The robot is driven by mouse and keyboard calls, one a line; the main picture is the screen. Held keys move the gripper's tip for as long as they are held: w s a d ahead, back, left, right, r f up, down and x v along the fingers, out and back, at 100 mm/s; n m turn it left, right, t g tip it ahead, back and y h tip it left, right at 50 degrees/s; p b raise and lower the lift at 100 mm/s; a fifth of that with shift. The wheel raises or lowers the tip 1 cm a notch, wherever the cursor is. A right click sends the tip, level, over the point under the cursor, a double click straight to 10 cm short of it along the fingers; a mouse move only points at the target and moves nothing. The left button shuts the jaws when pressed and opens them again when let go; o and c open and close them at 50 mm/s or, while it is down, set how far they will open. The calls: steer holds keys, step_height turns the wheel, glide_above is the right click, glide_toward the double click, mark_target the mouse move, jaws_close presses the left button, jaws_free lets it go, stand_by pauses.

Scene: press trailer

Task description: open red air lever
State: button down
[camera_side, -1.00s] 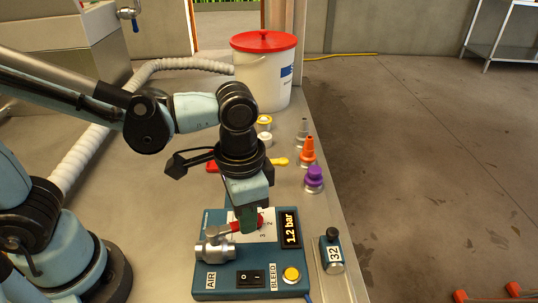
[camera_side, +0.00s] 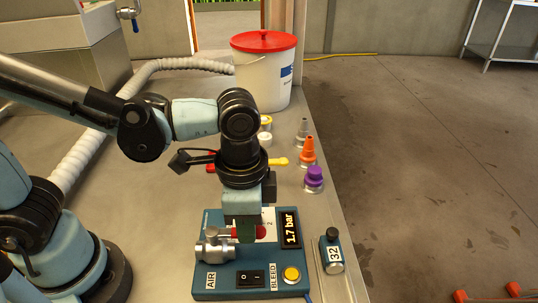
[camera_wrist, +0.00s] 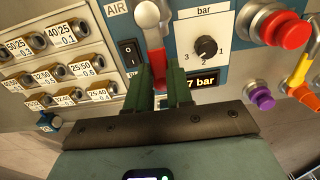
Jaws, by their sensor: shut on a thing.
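The red air lever (camera_side: 262,231) is on a silver valve (camera_side: 213,250) on the blue control box (camera_side: 220,282), beside the AIR label. Its red handle points right from the valve in the side view. My gripper (camera_side: 245,234) is lowered onto the handle, shut on it, and hides its middle. In the wrist view, the red lever (camera_wrist: 148,18) runs down between the green fingers of my gripper (camera_wrist: 158,75). The display (camera_side: 290,229) reads 1.7 bar; its first digits are hidden in the wrist view.
The box also has a black rocker switch (camera_side: 250,278), a yellow button (camera_side: 291,275) and a dial (camera_wrist: 205,47). A small block marked 32 (camera_side: 332,255) stands to its right. Purple (camera_side: 314,178) and orange (camera_side: 308,152) fittings and a white bucket (camera_side: 262,80) stand behind.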

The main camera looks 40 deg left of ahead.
steer(key=c, duration=1)
jaws_free()
steer(key=shift+r, duration=0.1)
step_height(320, 180, up, 12)
steer(key=w+a+f+n+t, duration=0.2)
steer(key=a+f+n+t, duration=0.1)
steer(key=a, duration=0.5)
steer(key=w+a+f+n+t, duration=0.2)
steer(key=a+f+n+t, duration=0.2)
steer(key=a, duration=0.5)
steer(key=shift+w+f+n, duration=0.4)
steer(key=shift+n, duration=0.7)
